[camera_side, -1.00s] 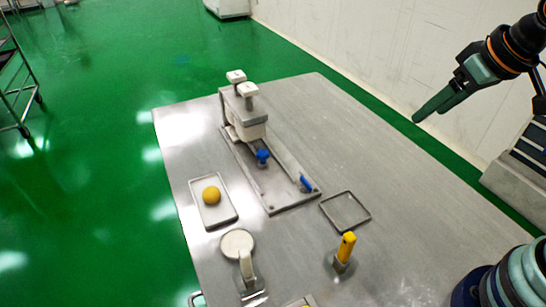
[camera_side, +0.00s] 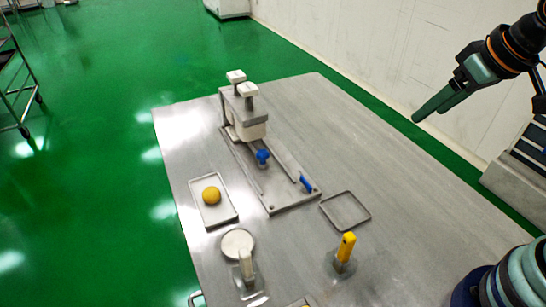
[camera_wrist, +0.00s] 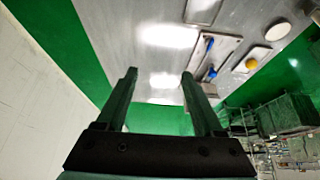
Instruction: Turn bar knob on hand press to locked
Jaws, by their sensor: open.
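The press (camera_side: 243,118) stands on a long metal base plate (camera_side: 286,198) on the steel table, with two white-capped posts on top. A blue bar-shaped knob (camera_side: 307,183) sits near the plate's right corner, tilted in the picture; I cannot tell whether it is locked. A second blue knob (camera_side: 262,157) is at the foot of the press. Both blue parts show small in the wrist view, the bar (camera_wrist: 209,44) above the other (camera_wrist: 211,74). My gripper (camera_side: 427,113) is open and empty, high to the right of the press and far from both; its two fingers (camera_wrist: 159,74) stand apart.
A tray (camera_side: 229,218) with a yellow ball (camera_side: 211,195) lies left of the plate. A round-topped tool (camera_side: 238,243), a yellow-handled piece (camera_side: 346,247) and an empty square tray (camera_side: 362,204) lie nearer the front. The table's right side (camera_side: 345,130) is clear.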

